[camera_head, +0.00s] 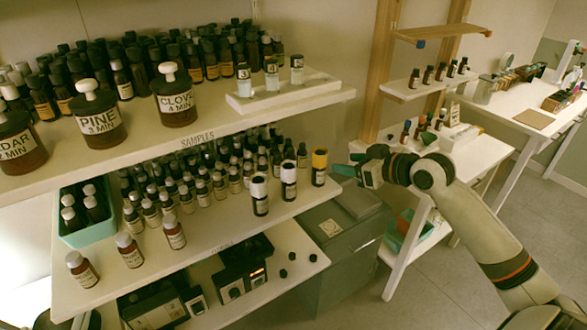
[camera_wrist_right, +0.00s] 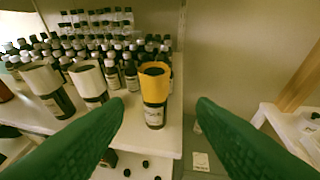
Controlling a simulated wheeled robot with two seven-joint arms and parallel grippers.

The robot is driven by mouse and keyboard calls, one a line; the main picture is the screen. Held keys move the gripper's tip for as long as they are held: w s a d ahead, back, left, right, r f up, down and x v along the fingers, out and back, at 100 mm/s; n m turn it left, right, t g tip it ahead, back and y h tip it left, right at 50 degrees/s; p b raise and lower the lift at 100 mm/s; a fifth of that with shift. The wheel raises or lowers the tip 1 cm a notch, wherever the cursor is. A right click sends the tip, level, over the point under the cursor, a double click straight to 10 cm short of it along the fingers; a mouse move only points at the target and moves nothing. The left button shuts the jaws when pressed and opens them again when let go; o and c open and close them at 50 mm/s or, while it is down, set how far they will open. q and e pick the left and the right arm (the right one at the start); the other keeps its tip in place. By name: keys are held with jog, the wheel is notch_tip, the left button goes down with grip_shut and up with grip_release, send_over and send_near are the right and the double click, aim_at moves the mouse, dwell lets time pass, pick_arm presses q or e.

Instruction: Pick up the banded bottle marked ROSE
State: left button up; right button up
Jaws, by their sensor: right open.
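Three banded bottles stand upright near the right end of the middle shelf. Two have pale bands: the left one (camera_head: 259,194) and the middle one (camera_head: 288,181). The right one (camera_head: 319,167) has a yellow-orange band and also shows in the right wrist view (camera_wrist_right: 154,98). Their small labels are too blurred to read, so I cannot tell which is marked ROSE. My right gripper (camera_head: 350,166) is open and empty, just right of the yellow-banded bottle. In the right wrist view its green fingers (camera_wrist_right: 160,105) spread apart, with that bottle showing between them. My left gripper is out of view.
Rows of small dark bottles (camera_head: 190,182) crowd behind the banded ones. The upper shelf (camera_head: 225,118) overhangs them and holds large jars marked PINE (camera_head: 98,122) and CLOVE (camera_head: 176,102). A grey bin (camera_head: 345,245) stands below right. Space right of the shelf end is open.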

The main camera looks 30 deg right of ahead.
aim_at(324, 156)
jog(key=shift+y, duration=0.3)
jog(key=p+x, duration=0.1)
jog(key=x, duration=0.1)
jog(key=r+p+x, duration=0.1)
jog(key=x, duration=0.2)
jog(key=shift+w+a, duration=0.25)
jog(key=shift+w, duration=0.2)
jog(key=shift+w+a+f+p, duration=0.1)
jog(key=shift+w+a+p, duration=0.1)
jog(key=shift+p, duration=0.1)
jog(key=shift+w+a, duration=0.1)
jog(key=shift+w, duration=0.15)
jog(key=p+x, duration=0.1)
jog(key=x, duration=0.1)
jog(key=p+x, duration=0.1)
jog(key=x, duration=0.1)
jog(key=shift+w+f+p, duration=0.15)
jog(key=shift+f+p, duration=0.15)
jog(key=shift+w+f, duration=0.15)
jog(key=shift+f, duration=0.05)
jog(key=shift+c, duration=1.3)
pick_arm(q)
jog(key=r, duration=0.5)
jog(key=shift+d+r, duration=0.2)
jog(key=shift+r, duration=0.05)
pick_arm(e)
jog(key=c, duration=0.8)
